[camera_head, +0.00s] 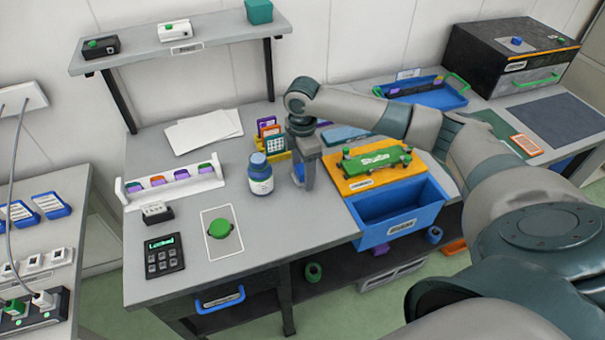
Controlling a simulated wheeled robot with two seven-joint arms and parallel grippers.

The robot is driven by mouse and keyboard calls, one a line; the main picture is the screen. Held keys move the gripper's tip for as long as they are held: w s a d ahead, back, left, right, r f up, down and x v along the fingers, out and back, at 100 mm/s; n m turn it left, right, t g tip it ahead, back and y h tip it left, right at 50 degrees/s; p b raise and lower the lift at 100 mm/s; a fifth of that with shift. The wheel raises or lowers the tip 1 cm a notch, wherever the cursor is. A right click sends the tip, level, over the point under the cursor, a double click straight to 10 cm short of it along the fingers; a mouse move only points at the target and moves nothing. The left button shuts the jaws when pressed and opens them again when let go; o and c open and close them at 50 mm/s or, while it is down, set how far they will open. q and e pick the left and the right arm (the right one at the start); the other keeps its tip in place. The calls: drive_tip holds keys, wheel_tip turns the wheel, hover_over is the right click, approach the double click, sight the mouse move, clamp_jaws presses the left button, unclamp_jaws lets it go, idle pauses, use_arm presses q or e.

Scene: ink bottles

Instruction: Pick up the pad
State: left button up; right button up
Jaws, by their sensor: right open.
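A green round piece (220,229) lies inside a white-outlined rectangle (210,250) near the front of the grey workbench; it may be the pad, but I cannot tell for certain. My right gripper (304,185) points down over the bench, to the right of and behind the green piece. It is open. A small blue patch shows by its fingers; I cannot tell what it is. A bottle with a blue cap and white label (260,176) stands upright just left of the gripper, apart from it. My left gripper is out of view.
A blue bin (400,213) and an orange board with a green piece (376,166) are right. Card holders stand behind the gripper. The bench's front middle is clear.

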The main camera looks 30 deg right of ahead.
sight(302, 168)
drive_tip(key=c, duration=1.1)
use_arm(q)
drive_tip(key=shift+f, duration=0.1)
use_arm(e)
drive_tip(key=shift+r, duration=0.15)
drive_tip(key=shift+r, duration=0.25)
wheel_tip(302, 168, up, 3)
drive_tip(key=shift+w+r+b, duration=0.1)
drive_tip(key=shift+b, duration=0.65)
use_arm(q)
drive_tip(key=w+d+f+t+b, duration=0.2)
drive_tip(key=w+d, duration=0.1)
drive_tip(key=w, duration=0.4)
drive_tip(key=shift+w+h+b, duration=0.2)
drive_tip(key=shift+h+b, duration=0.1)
use_arm(e)
drive_tip(key=s+d+r, duration=0.2)
drive_tip(key=s, duration=0.1)
drive_tip(key=s+d+r, duration=0.2)
drive_tip(key=s, duration=0.1)
drive_tip(key=s+d+r, duration=0.3)
drive_tip(key=shift+s, duration=0.3)
